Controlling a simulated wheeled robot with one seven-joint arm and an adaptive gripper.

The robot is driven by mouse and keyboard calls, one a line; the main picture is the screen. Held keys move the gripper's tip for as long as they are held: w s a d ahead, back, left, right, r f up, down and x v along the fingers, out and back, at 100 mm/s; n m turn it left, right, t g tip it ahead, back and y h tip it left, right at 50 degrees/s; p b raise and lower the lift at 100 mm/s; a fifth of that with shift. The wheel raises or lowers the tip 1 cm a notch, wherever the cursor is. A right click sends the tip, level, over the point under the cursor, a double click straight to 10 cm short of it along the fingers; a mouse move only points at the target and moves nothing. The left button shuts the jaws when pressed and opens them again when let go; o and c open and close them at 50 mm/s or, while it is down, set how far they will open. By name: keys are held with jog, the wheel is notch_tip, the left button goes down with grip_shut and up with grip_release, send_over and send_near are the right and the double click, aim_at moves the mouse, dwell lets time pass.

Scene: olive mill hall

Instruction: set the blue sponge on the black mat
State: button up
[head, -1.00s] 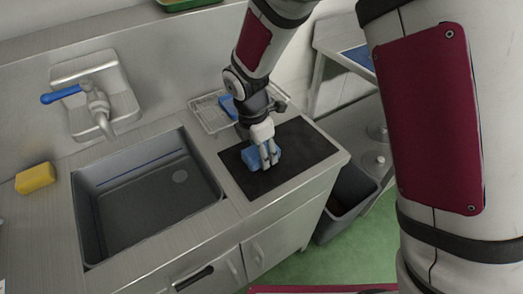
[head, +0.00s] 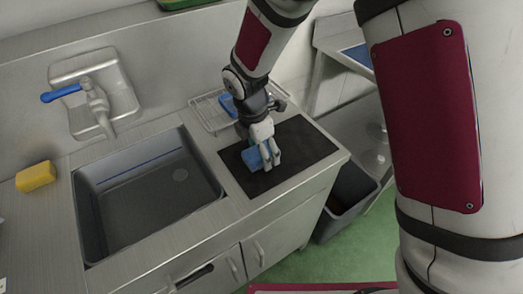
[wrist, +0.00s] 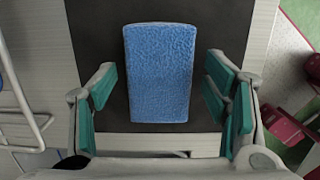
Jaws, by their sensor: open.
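The blue sponge (head: 251,158) lies on the black mat (head: 308,150) to the right of the sink. In the wrist view the sponge (wrist: 160,70) lies flat within the outline of the mat (wrist: 100,20), one end near the mat's edge. My gripper (head: 266,162) is low over the mat at the sponge. In the wrist view my gripper (wrist: 165,97) has its green-padded fingers spread, one on each side of the sponge, with a gap on both sides. The fingers hide part of the sponge in the head view.
A wire rack (head: 206,113) with another blue item (head: 228,104) stands behind the mat. The sink (head: 135,195) with its blue-handled tap (head: 95,105) is to the left. A yellow sponge (head: 36,176) lies at far left. A grey bin (head: 345,197) stands right of the counter.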

aim_at(256, 153)
notch_tip(256, 153, up, 11)
jog(key=a, duration=0.1)
jog(key=s+d+r+m, duration=0.3)
jog(key=d+r+m, duration=0.2)
jog(key=d+r, duration=0.2)
jog(key=s+d+r+m+t, duration=0.1)
jog(key=s+d+r+m, duration=0.2)
jog(key=s+d+m, duration=0.4)
jog(key=s+d+r+m+t+y, duration=0.1)
jog(key=s+d+r+m+t, duration=0.1)
jog(key=s+d+m, duration=0.5)
jog(key=shift+s+d+r+m+y, duration=0.25)
jog(key=shift+s+r+m, duration=0.6)
jog(key=shift+s+m, duration=2)
jog(key=shift+w+a, duration=0.1)
